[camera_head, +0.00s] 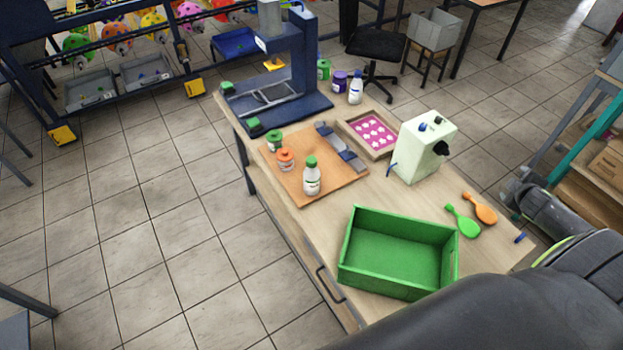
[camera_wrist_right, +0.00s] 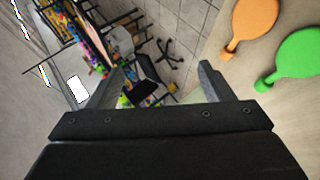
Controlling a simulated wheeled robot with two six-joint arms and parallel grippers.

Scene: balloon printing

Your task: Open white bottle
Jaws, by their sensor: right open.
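A white bottle (camera_head: 312,180) with a green cap stands upright on the front part of an orange-brown board on the table, its cap on. My left gripper is in neither view.
An orange-lidded jar (camera_head: 285,160) and green-lidded jar (camera_head: 275,141) stand beside the bottle on the board (camera_head: 335,187). A green crate (camera_head: 398,290), a pale machine (camera_head: 422,150) and a pink-patterned tray (camera_head: 373,134) share the table. A blue press (camera_head: 290,75) stands behind.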

